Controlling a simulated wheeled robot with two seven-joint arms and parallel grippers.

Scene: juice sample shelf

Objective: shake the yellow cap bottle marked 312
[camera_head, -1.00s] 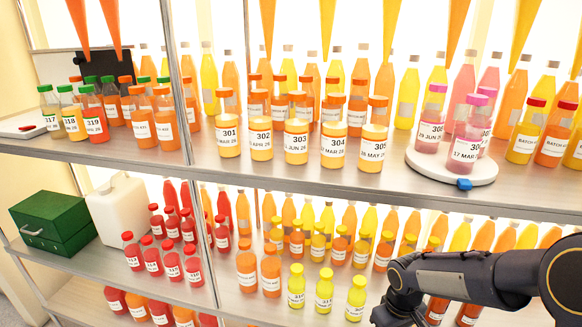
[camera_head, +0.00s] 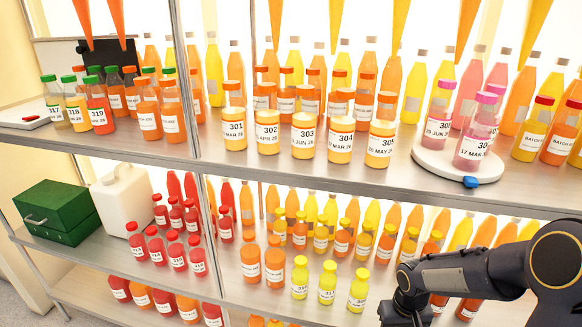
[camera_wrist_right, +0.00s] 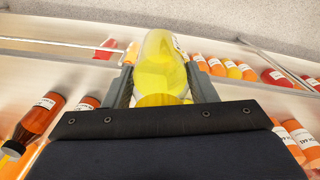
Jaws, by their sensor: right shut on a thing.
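My right gripper (camera_wrist_right: 160,68) is shut around a yellow bottle (camera_wrist_right: 163,52), its two fingers on either side of it in the right wrist view. No number on this bottle is readable, so I cannot tell whether it is 312. In the head view my right arm (camera_head: 470,275) comes in from the lower right, and its gripper end is largely cut off by the bottom edge. The held bottle does not show there. Several yellow-capped bottles (camera_head: 327,283) stand at the front of the lower shelf. My left gripper is not in view.
The upper shelf (camera_head: 330,170) carries several orange and green-capped bottles. A white round plate (camera_head: 446,166) there holds pink-capped bottles. A green box (camera_head: 55,212) and a white canister (camera_head: 124,200) stand on the lower shelf at left. A metal post (camera_head: 190,120) divides the shelves.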

